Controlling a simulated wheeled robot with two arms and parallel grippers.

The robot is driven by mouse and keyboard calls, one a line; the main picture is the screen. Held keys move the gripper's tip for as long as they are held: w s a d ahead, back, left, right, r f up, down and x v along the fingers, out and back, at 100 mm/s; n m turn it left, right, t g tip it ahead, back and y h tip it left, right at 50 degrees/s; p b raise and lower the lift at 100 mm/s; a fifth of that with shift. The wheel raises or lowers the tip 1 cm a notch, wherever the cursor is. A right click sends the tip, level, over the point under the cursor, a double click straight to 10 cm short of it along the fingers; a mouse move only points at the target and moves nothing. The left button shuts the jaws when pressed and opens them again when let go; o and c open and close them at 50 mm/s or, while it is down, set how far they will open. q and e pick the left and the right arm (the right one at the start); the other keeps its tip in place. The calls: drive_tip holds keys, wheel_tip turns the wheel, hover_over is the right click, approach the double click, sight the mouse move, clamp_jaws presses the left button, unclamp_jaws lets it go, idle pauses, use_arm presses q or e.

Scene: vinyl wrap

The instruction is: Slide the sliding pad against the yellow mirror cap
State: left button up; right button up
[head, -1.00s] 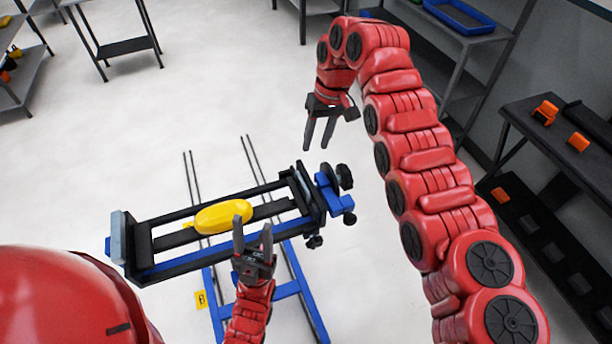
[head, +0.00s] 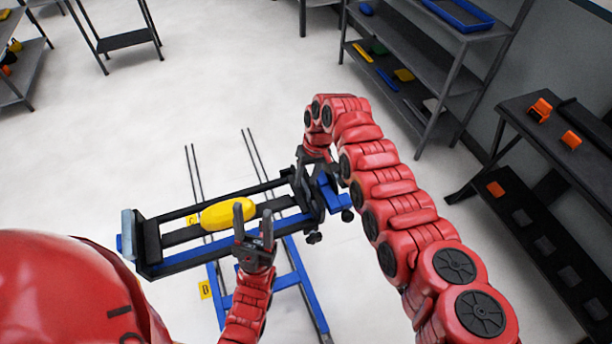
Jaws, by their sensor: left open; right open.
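The yellow mirror cap (head: 228,214) lies on the middle of a black and blue clamping stand. The sliding pad (head: 306,189) appears to be the upright dark plate at the stand's right end, with a gap between it and the cap. My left gripper (head: 254,222) is open and empty, in front of the cap's right side as seen from here; whether it touches is unclear. My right gripper (head: 318,158) is at the stand's right end, close to the pad and clamp parts; its fingertips are partly hidden against the dark parts.
The stand's fixed end plate (head: 129,235) is at the left. Blue legs (head: 305,285) stand on the pale floor. Grey shelves (head: 425,75) are at the back right and a dark rack (head: 545,200) is at the right. The floor left of the stand is clear.

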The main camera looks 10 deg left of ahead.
drive_tip(key=shift+c, duration=0.3)
clamp_jaws()
idle(1.1)
